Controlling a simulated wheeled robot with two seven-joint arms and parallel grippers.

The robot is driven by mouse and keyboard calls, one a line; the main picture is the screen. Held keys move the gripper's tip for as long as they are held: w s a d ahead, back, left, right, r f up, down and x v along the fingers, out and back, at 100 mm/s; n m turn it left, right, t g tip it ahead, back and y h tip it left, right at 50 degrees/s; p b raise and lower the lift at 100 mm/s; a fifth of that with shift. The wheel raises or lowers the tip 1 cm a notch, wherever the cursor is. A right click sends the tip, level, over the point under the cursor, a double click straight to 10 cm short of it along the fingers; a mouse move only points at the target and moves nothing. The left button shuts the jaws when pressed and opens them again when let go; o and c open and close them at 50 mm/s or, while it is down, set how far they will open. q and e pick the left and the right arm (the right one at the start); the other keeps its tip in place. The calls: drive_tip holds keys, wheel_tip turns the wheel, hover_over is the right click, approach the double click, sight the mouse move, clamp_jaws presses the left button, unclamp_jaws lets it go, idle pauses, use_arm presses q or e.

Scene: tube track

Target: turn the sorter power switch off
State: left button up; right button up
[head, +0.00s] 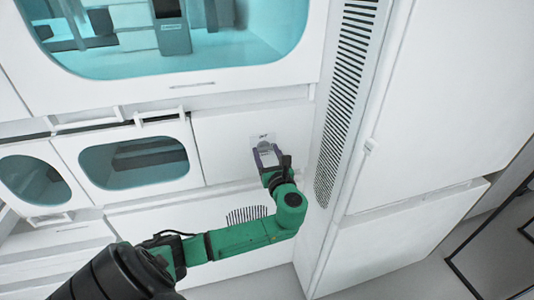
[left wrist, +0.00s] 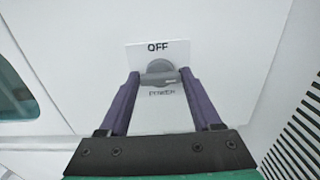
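The power switch is a grey knob (left wrist: 160,72) on a white plate (left wrist: 144,53) on the white machine front. "OFF" is printed above the knob and "POWER" below it. The knob's grip bar lies roughly level across the picture. My left gripper (left wrist: 160,77) has its two purple fingers spread apart, with the knob between the tips. I cannot tell whether the tips touch the knob's ends. In the head view my left gripper (head: 266,151) reaches up to the same plate (head: 262,138). My right gripper is not in view.
A vertical vent grille (head: 345,90) stands just right of the switch. A teal window (head: 133,163) is to the left, and a larger one (head: 240,45) is above. A smaller vent (head: 246,215) is below.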

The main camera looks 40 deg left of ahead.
use_arm(q)
drive_tip(key=shift+f, duration=0.1)
drive_tip(key=shift+c, duration=0.2)
drive_tip(key=shift+n, duration=0.4)
drive_tip(key=n+b, duration=0.1)
drive_tip(key=n, duration=0.2)
drive_tip(key=shift+f+n, duration=0.1)
drive_tip(key=shift+n, duration=0.2)
drive_tip(key=n+b, duration=0.2)
drive_tip(key=n, duration=0.2)
drive_tip(key=shift+s+f+n, duration=0.1)
drive_tip(key=shift+s+n, duration=0.05)
drive_tip(key=shift+n, duration=0.15)
drive_tip(key=n+b, duration=0.4)
drive_tip(key=n, duration=0.2)
drive_tip(key=shift+a+f+b, duration=0.1)
drive_tip(key=shift+f+b, duration=0.05)
drive_tip(key=shift+b, duration=0.15)
drive_tip(key=shift+n+b, duration=1.05)
drive_tip(key=shift+n, duration=0.45)
drive_tip(key=shift+r, duration=0.2)
